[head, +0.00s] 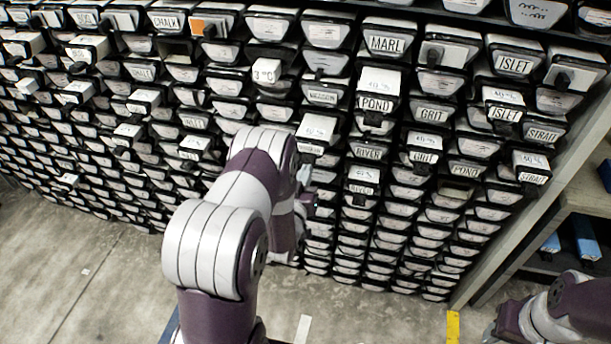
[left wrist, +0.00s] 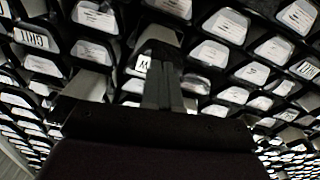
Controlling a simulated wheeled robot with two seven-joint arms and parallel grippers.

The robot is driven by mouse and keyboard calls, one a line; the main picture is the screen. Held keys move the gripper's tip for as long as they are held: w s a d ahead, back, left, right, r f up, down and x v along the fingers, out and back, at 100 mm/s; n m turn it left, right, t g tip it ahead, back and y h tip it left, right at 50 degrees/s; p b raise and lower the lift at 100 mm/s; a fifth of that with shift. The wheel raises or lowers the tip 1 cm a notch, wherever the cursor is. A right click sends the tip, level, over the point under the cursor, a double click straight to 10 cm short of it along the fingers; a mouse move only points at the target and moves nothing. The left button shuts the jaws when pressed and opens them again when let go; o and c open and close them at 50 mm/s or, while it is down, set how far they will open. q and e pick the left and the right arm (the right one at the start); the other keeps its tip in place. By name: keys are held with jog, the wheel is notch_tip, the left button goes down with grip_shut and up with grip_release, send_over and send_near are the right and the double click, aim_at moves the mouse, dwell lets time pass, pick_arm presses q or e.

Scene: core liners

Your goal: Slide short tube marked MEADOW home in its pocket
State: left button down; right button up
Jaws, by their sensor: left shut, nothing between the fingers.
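My left gripper (head: 305,190) is at the front of the rack, right of my forearm in the head view. In the left wrist view its fingers (left wrist: 163,68) are together and empty, in front of a tube end (left wrist: 143,63). That end bears a white label with one letter showing, which looks like a W; the fingers cover the rest. I cannot confirm that it reads MEADOW, or tell how far it stands out. No readable MEADOW label shows in the head view, where my left arm covers part of the rack. My right gripper is not in view.
The rack holds many close-set tube ends. Several stand out, including one at POND (head: 378,82) and one at ISLET (head: 503,97). In the left wrist view a pale tube (left wrist: 87,84) juts out left of the fingers. A shelf (head: 590,190) stands at the right.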

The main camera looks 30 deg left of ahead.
aim_at(309, 161)
pick_arm(q)
jog(key=shift+w+a, duration=0.25)
jog(key=shift+w, duration=0.4)
jog(key=shift+b+x, duration=0.75)
jog(key=shift+x, duration=0.55)
jog(key=shift+s, duration=0.1)
jog(key=b+v, duration=0.1)
jog(key=v, duration=1.4)
jog(key=w+d+f+m+g+h, duration=0.25)
jog(key=d+g, duration=0.35)
jog(key=g, duration=0.3)
jog(key=s+d+r+m+g, duration=0.1)
jog(key=s+d+r+g, duration=0.1)
jog(key=s, duration=0.4)
jog(key=s+d+r+m+g+h, duration=0.1)
jog(key=s+d+r+g, duration=0.1)
jog(key=s+g, duration=0.3)
jog(key=shift+s+r, duration=0.45)
jog(key=shift+s, duration=0.35)
